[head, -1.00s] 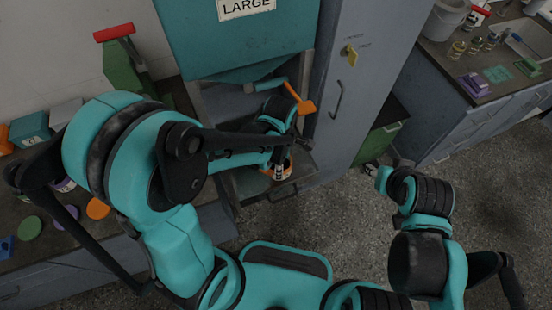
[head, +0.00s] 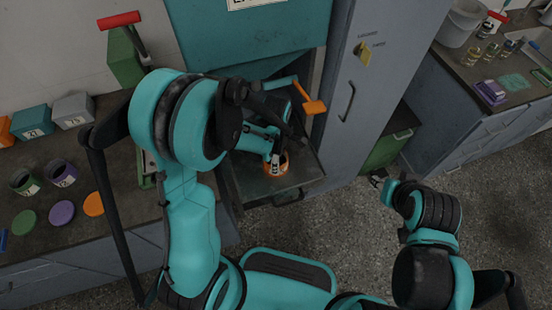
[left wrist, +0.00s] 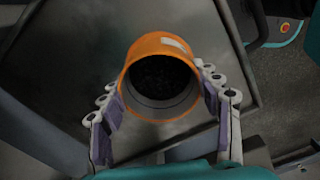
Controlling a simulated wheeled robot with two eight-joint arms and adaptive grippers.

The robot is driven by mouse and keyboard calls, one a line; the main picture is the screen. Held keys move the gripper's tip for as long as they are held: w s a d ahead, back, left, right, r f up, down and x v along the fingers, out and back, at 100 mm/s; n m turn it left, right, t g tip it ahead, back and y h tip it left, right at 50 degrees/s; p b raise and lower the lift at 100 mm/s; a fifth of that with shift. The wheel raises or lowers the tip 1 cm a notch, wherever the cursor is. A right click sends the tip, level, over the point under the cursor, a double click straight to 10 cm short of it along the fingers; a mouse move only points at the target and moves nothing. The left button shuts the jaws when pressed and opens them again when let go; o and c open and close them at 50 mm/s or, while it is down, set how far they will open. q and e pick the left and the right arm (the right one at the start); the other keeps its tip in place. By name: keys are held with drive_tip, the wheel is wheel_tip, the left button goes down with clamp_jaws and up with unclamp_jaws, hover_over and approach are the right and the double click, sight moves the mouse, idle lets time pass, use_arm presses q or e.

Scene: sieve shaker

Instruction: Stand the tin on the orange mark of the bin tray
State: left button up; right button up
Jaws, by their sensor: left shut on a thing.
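The tin (left wrist: 163,110) is dark inside with an orange rim and a pale label patch. In the left wrist view it sits between the two finger pads of my left gripper (left wrist: 163,104), which is shut on it. In the head view the tin's orange rim (head: 283,160) shows at my left gripper (head: 276,166), over the grey bin tray (head: 300,178). The tray also shows in the left wrist view (left wrist: 95,60). I cannot tell whether the tin touches the tray. I see no separate orange mark; the tin or my arm may hide it. My right gripper (head: 377,180) is off to the right, empty, over the floor.
A teal hopper (head: 240,45) stands above the tray, with an orange-ended lever (head: 314,107) beside it. A grey cabinet (head: 345,80) stands right of the tray. The left bench holds lids, such as a purple one (head: 61,213), and open tins, such as one with purple (head: 61,173).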

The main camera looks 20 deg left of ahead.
use_arm(q)
drive_tip(key=shift+f, duration=0.15)
drive_tip(key=o, duration=1.2)
drive_tip(key=shift+r, duration=0.45)
wheel_tip(320, 180, up, 12)
drive_tip(key=f+p, duration=0.1)
drive_tip(key=p, duration=0.4)
drive_tip(key=s+a+r+m+t, duration=0.2)
drive_tip(key=s+r+m, duration=0.3)
drive_tip(key=m, duration=0.5)
drive_tip(key=s+a+r+m+t, duration=0.2)
drive_tip(key=s+r+m+t, duration=0.3)
drive_tip(key=m, duration=0.5)
drive_tip(key=shift+s+a+r, duration=0.15)
drive_tip(key=shift+a+r, duration=0.2)
drive_tip(key=shift+r, duration=0.35)
